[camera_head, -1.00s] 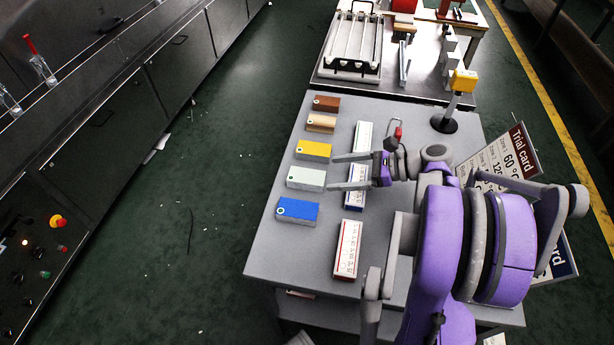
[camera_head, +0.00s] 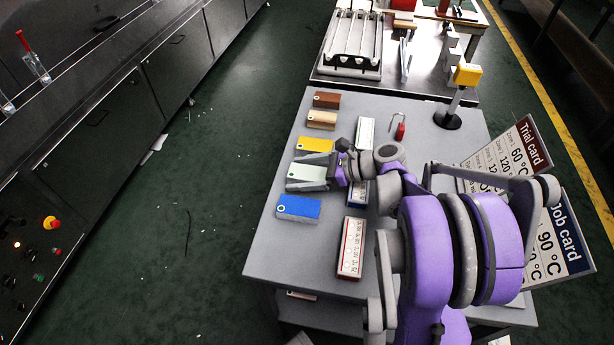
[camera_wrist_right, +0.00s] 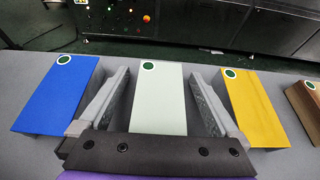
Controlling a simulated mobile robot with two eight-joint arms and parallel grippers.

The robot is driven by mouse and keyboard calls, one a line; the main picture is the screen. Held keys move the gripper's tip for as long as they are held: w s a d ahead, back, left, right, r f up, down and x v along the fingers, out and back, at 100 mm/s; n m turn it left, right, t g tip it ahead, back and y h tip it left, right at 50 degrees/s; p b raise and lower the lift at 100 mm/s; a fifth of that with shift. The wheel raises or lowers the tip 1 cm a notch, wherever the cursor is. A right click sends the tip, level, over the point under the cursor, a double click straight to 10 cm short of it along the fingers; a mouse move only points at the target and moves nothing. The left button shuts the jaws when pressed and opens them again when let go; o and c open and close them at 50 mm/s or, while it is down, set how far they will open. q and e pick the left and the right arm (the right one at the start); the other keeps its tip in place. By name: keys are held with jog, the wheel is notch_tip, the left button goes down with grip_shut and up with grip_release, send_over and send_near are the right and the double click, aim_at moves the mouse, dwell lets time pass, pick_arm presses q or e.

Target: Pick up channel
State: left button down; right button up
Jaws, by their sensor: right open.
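A pale green channel-like piece (camera_head: 308,172) with a dark green dot lies on the grey table, in a column of coloured pieces. My right gripper (camera_head: 297,173) is open around it, one finger along each long side. In the right wrist view the pale green piece (camera_wrist_right: 158,95) lies between the two fingers of the right gripper (camera_wrist_right: 161,72), with a gap on both sides. A blue piece (camera_wrist_right: 62,95) is left of the fingers and a yellow piece (camera_wrist_right: 250,105) right of them. My left gripper is not in view.
Brown (camera_head: 326,100) and tan (camera_head: 321,119) pieces lie farther up the column. White label strips (camera_head: 351,250) lie to the right. A yellow-topped post (camera_head: 467,75), a red padlock (camera_head: 400,131) and a wire rack (camera_head: 350,45) stand beyond. The table's left edge is clear.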

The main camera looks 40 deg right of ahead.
grip_shut()
dwell(0.5)
